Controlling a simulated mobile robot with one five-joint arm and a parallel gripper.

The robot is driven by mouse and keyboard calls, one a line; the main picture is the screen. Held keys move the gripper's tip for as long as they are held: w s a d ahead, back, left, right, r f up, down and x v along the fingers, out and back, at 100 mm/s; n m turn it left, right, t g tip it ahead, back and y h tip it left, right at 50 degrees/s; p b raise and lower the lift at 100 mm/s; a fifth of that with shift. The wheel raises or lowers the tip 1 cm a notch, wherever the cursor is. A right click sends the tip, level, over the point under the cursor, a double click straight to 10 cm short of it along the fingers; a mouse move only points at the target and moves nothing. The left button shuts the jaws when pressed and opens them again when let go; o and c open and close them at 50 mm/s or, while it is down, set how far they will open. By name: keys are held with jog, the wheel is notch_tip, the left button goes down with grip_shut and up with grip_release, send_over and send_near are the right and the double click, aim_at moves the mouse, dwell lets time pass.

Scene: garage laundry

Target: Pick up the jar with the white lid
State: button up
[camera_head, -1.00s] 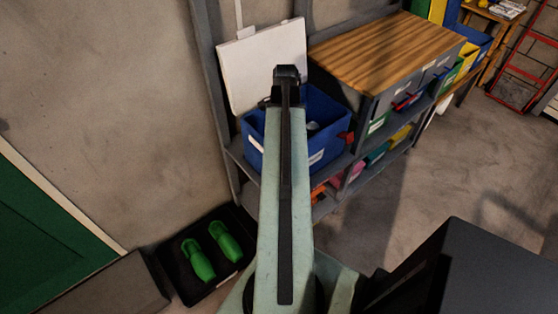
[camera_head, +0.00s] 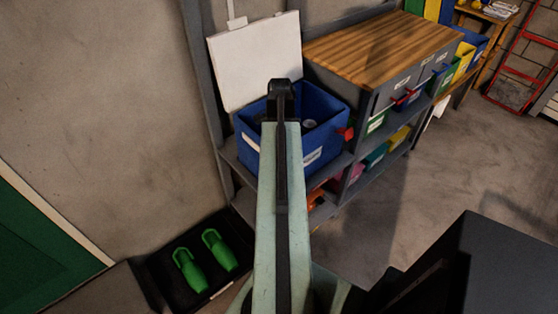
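No jar with a white lid can be made out clearly. A small grey-white round item (camera_head: 310,123) shows inside the blue bin (camera_head: 322,155) on the shelf, too small and dark to identify. The dark end of my arm (camera_head: 281,95) is in front of the bin in the picture and covers part of its opening. My gripper's fingers cannot be made out, so I cannot tell whether they are open or hold anything.
A white panel (camera_head: 254,62) leans behind the bin. A wood-topped grey cabinet (camera_head: 380,45) stands on the right of the shelf unit (camera_head: 228,165). A black tray (camera_head: 205,292) with green bottles (camera_head: 220,250) lies at lower left. Open floor (camera_head: 430,180) is at right.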

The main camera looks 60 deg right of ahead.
jog(key=shift+f+b, duration=0.3)
jog(key=shift+f, duration=0.65)
jog(key=shift+r, duration=0.2)
jog(key=c, duration=1.6)
jog(key=shift+r+p, duration=0.1)
jog(key=shift+p, duration=0.2)
